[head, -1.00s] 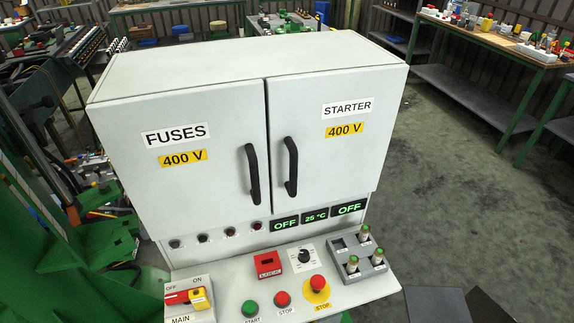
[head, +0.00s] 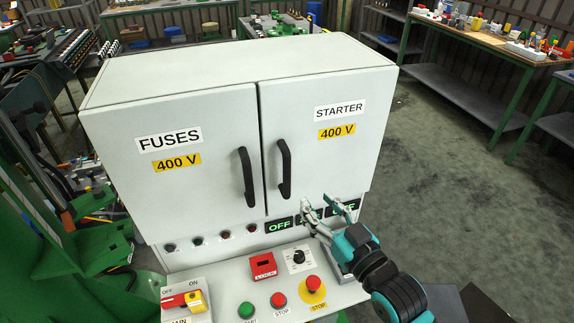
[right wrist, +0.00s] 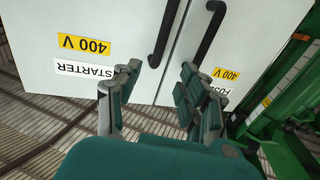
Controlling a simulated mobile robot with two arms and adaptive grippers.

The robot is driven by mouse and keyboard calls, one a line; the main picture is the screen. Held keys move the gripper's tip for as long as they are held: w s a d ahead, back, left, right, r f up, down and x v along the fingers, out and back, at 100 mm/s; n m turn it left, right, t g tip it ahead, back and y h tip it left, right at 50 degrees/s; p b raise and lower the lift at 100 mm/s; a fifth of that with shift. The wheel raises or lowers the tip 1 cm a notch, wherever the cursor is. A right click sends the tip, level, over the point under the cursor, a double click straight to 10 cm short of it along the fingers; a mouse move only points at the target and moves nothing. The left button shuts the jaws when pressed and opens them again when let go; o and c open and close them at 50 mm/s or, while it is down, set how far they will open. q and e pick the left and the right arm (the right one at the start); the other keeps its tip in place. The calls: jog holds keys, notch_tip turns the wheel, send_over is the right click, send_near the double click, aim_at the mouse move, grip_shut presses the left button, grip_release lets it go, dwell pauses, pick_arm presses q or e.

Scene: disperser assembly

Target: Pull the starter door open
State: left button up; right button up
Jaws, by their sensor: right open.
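The starter door (head: 340,158) is the right door of a light grey cabinet and is closed. Its black vertical handle (head: 284,169) stands near the door's left edge. My right gripper (head: 323,204) is open and empty, in front of the lower part of the starter door, to the right of and below the handle, apart from it. In the right wrist view the picture is upside down; the starter door (right wrist: 105,25) and its handle (right wrist: 163,33) lie beyond the open fingers (right wrist: 150,85). My left gripper is not in view.
The closed fuses door (head: 190,185) with its handle (head: 248,177) is beside it. Below, a sloped panel (head: 228,285) carries a red main switch (head: 180,300), push buttons and a red emergency stop (head: 313,285). Open floor lies to the right of the cabinet.

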aim_at(289, 171)
jog(key=p+x, duration=0.2)
jog(key=x, duration=1.1)
jog(key=shift+w+a+f+p, duration=0.1)
jog(key=shift+w+a+p, duration=0.1)
jog(key=shift+w+p, duration=0.15)
grip_shut()
